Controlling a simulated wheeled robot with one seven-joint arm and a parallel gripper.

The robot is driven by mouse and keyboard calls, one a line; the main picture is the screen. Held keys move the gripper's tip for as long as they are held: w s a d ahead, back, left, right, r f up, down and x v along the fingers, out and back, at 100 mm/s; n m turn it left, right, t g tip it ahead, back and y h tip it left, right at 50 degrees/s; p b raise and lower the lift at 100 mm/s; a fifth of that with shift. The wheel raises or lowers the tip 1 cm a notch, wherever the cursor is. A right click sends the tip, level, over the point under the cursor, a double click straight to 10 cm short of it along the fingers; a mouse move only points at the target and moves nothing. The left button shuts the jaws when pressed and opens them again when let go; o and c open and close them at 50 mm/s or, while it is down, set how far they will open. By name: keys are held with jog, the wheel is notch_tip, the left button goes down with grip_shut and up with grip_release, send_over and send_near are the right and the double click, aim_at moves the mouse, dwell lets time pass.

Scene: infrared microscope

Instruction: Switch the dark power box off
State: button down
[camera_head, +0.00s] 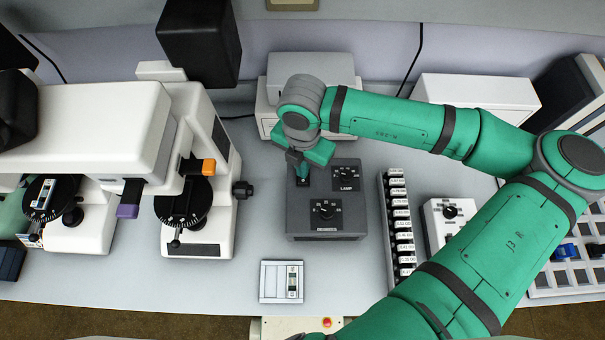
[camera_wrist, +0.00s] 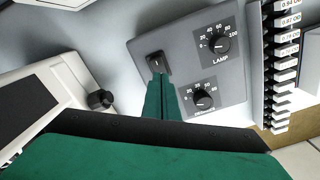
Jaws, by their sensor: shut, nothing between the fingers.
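The dark power box (camera_head: 337,226) stands on the bench in the middle of the head view. It has a LAMP dial (camera_head: 346,174) at the back right and a second dial (camera_head: 325,210) nearer the front. In the wrist view the box (camera_wrist: 184,43) shows a black rocker switch (camera_wrist: 155,61) in one corner. My gripper (camera_wrist: 159,75) is shut and empty, its green fingertips right at the switch's edge. I cannot tell whether they touch it. In the head view my gripper (camera_head: 303,180) is over the box's left back corner and partly hides the switch.
A white microscope (camera_head: 190,215) with a side knob (camera_head: 242,189) stands left of the box. A rack of labelled slides (camera_head: 398,225) and a small white dial box (camera_head: 447,220) are at the right. A white tray (camera_head: 268,281) lies in front. The bench between them is clear.

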jog(key=shift+s+r, duration=0.1)
jog(key=shift+r, duration=2)
